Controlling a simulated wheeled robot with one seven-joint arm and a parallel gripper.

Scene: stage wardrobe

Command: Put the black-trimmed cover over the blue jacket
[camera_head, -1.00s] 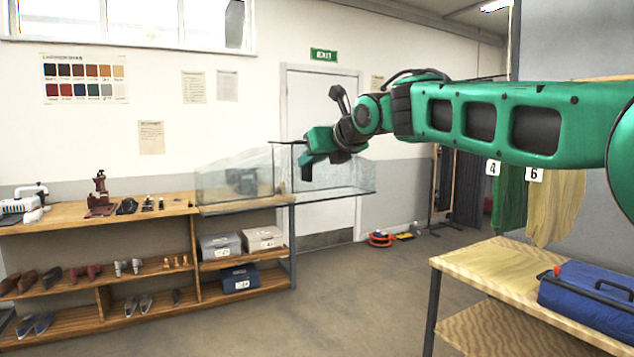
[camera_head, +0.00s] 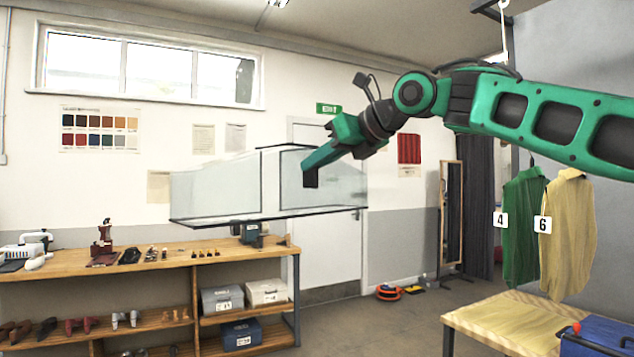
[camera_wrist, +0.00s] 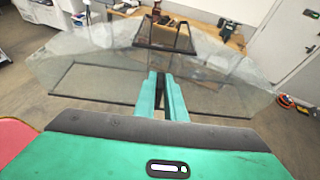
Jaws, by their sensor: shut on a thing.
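The black-trimmed cover (camera_head: 215,193) is a clear, see-through bag or box shape with thin dark edges. It hangs in the air in front of the door and wall in the head view. My gripper (camera_head: 311,180) is shut on it, near its right part. In the wrist view the clear cover (camera_wrist: 90,75) spreads wide on both sides of my gripper (camera_wrist: 167,78), whose green fingers are close together with a dark-edged part of the cover ahead of them. I see no blue jacket in either current view.
A green garment (camera_head: 524,225) tagged 4 and a yellow garment (camera_head: 569,235) tagged 6 hang at the right. A wooden table (camera_head: 500,322) with a blue case (camera_head: 598,336) stands below. A wooden bench (camera_head: 150,264) stands at the left. Floor between is mostly open.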

